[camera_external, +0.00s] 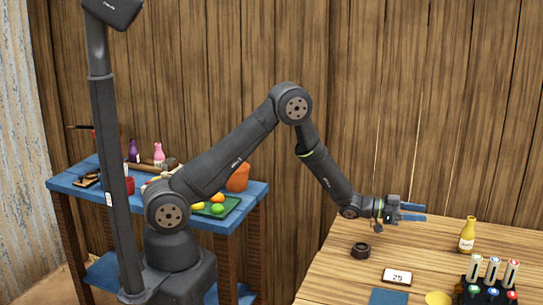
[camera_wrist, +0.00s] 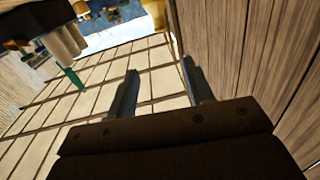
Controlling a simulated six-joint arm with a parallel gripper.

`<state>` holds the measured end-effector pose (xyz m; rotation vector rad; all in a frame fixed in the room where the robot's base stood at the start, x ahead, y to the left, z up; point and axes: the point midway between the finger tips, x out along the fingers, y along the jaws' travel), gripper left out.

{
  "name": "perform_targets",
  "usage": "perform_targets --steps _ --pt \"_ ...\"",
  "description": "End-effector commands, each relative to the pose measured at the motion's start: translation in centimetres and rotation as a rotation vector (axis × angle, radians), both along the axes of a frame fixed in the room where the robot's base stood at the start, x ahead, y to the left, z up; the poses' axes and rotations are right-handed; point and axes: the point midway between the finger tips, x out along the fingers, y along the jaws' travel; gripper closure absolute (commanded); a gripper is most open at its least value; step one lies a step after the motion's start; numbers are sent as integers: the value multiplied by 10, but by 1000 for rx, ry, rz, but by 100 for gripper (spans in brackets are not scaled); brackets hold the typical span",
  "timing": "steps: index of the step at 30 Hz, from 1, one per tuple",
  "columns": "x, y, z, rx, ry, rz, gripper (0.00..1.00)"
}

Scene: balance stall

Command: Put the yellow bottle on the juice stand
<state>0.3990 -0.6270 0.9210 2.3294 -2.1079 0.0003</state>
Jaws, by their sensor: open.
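A yellow bottle (camera_external: 467,236) stands upright on the wooden table (camera_external: 345,262), near its far right side. My gripper (camera_external: 412,212) is above the far part of the table, left of the bottle, with its blue fingers pointing right. It is open and apart from the bottle. The wrist view also shows my gripper (camera_wrist: 160,66), with its two fingers spread and nothing between them. I cannot tell which thing is the juice stand.
A black rack (camera_external: 487,291) with several capped bottles or markers stands at front right. A yellow disc (camera_external: 438,298), a blue square (camera_external: 388,297), a card reading 25 or similar (camera_external: 397,277) and a dark ring (camera_external: 361,250) lie nearby. A blue side table (camera_external: 75,180) holds fruit and bottles.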

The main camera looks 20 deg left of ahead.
Motion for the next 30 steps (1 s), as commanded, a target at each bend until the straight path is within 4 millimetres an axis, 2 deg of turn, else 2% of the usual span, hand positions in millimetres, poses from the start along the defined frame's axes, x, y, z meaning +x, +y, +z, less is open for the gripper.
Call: perform_targets --steps 5,8,16,18,24,27,30 --pt "0 0 2 0 0 0 53" --pt "0 0 10 -1 -2 0 53" --pt "2 0 55 -3 -2 0 53" --pt "4 -1 33 6 5 -2 53" --pt "4 -1 -2 3 2 -1 53" --pt "5 -7 -7 0 0 -2 53" --pt "5 -23 -7 -2 -2 -4 53"
